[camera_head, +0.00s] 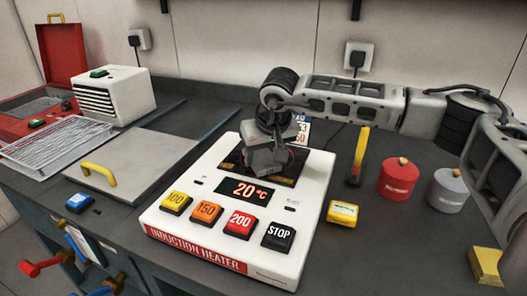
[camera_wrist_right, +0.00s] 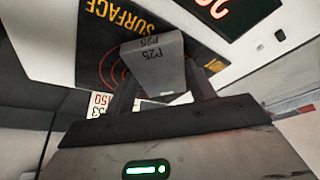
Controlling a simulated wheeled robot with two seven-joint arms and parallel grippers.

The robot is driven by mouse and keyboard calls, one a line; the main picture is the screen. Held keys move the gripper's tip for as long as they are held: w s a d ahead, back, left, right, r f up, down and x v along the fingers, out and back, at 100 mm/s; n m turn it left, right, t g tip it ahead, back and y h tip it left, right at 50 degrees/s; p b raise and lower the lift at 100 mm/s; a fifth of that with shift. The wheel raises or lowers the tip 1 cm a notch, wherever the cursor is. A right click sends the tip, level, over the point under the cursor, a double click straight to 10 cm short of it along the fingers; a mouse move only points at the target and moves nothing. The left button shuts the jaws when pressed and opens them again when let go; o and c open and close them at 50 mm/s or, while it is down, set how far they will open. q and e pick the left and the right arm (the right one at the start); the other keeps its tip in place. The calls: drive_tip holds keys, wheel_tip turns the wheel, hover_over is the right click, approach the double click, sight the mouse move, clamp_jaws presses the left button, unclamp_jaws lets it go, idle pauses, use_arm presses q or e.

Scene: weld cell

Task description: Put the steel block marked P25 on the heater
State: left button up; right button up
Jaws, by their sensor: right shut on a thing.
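The steel block marked P25 (camera_wrist_right: 153,62) is a grey block held between the fingers of my right gripper (camera_wrist_right: 160,88). In the head view my right gripper (camera_head: 267,152) is over the dark plate of the white induction heater (camera_head: 310,207), hiding much of that plate. The wrist view shows the block over the plate's red rings (camera_wrist_right: 108,66), at one side of them. I cannot tell whether the block touches the plate. The heater display (camera_head: 245,191) reads 20 °C. My left gripper is not in view.
Orange, red, yellow and black buttons line the heater's front, the black one marked STOP (camera_head: 278,236). A red canister (camera_head: 398,178) and a grey canister (camera_head: 447,190) stand to the right.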

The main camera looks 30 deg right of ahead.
idle(0.3)
drive_tip(key=shift+f, duration=0.2)
drive_tip(key=o, duration=1.6)
drive_tip(key=shift+c, duration=0.2)
drive_tip(key=shift+s+r, duration=0.1)
drive_tip(key=shift+r, duration=0.35)
drive_tip(key=b+v, duration=0.1)
drive_tip(key=v, duration=1)
drive_tip(key=shift+s+r, duration=0.15)
drive_tip(key=shift+s, duration=0.05)
